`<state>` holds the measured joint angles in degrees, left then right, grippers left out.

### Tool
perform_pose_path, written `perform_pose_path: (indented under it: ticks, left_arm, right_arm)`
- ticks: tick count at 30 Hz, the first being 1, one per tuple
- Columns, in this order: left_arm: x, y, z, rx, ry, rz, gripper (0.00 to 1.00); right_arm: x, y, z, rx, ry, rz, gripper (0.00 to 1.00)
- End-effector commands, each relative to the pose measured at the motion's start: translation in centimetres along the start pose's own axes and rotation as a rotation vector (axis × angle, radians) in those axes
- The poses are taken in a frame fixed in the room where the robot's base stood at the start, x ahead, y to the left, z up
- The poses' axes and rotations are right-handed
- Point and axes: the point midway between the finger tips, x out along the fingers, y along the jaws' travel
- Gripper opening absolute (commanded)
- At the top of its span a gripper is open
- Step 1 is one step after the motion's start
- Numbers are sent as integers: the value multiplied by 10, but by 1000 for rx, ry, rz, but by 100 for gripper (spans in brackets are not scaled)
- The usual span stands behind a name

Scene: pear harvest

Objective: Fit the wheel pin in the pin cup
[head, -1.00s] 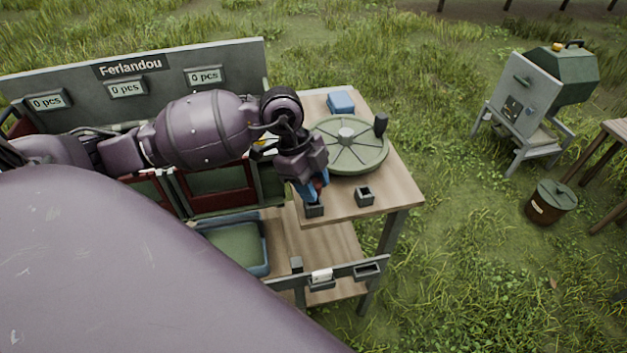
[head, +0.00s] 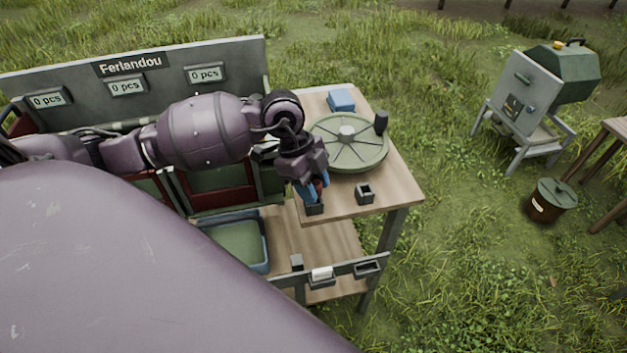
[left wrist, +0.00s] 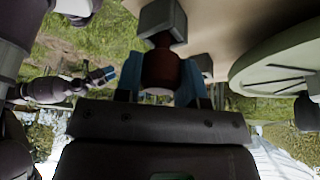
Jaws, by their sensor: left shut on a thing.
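My left gripper (head: 314,192) is shut on the dark red wheel pin (left wrist: 161,70), which shows between its blue fingers in the left wrist view. The fingers point down over the grey pin cup (head: 314,209) at the table's front edge. In the left wrist view the pin's end meets the cup (left wrist: 164,22); how deep it sits is hidden. A second grey square cup (head: 364,194) stands to the right, its opening showing dark. My right gripper (left wrist: 105,74) shows small in the left wrist view; its opening cannot be made out.
The round green wheel (head: 345,155) with a dark upright knob (head: 381,122) lies behind the gripper on the wooden table (head: 398,189). A blue box (head: 341,100) stands at the back. A tray (head: 238,243) sits lower left.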

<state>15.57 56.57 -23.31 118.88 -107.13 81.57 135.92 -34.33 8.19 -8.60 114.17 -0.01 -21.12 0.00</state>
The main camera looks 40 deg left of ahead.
Motion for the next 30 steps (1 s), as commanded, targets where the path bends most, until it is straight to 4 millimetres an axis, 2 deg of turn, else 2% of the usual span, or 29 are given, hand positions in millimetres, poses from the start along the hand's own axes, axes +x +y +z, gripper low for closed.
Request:
perform_pose_path:
  ticks: [5, 6, 12, 17, 23, 30]
  left_arm:
    - [0, 0, 0, 0, 0, 0, 12]
    - [0, 0, 0, 0, 0, 0, 38]
    - [0, 0, 0, 0, 0, 0, 66]
    - [0, 0, 0, 0, 0, 0, 66]
    - [0, 0, 0, 0, 0, 0, 92]
    - [0, 0, 0, 0, 0, 0, 92]
  right_arm:
    - [-3, 0, 5, 2, -10, 2, 64]
    - [-3, 0, 6, 2, -11, 2, 64]
    - [-3, 0, 6, 2, -12, 2, 64]
    - [-2, 0, 4, 1, -9, 1, 64]
    - [1, 0, 0, 0, 0, -1, 64]
    - [2, 0, -2, -1, 4, -1, 64]
